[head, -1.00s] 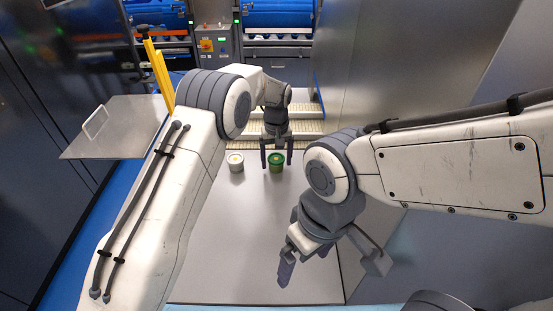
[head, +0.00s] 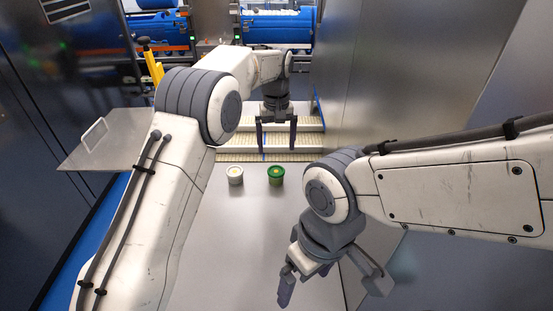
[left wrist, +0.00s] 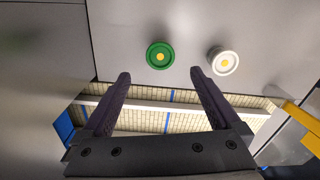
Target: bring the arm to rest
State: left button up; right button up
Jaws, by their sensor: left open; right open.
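My left gripper (head: 276,148) is open and empty. In the head view it hangs above and beyond the two tubs, over the near edge of the stepped conveyor. Its two fingers also show in the left wrist view (left wrist: 159,80). My right gripper (head: 333,289) is open and empty, low over the near right part of the metal table. A green tub (head: 276,176) with a yellow centre stands upright on the table. It also shows in the left wrist view (left wrist: 160,56). A white tub (head: 235,175) stands to its left, apart from it; the left wrist view shows it too (left wrist: 223,61).
The metal table (head: 250,240) is bare nearer to me. Behind it are the beige stepped conveyor belts (head: 238,156). A grey panel with a handle (head: 105,142) juts out at the left. A tall metal wall (head: 400,80) bounds the right side.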

aim_at(276, 171)
pick_arm(q)
jog(key=shift+r, duration=0.7)
notch_tip(276, 171, down, 12)
jog(key=shift+f+p, duration=0.1)
jog(key=shift+p, duration=0.9)
jog(key=shift+w+r+b, duration=0.1)
jog(key=shift+r+b, duration=0.6)
jog(key=shift+r, duration=0.95)
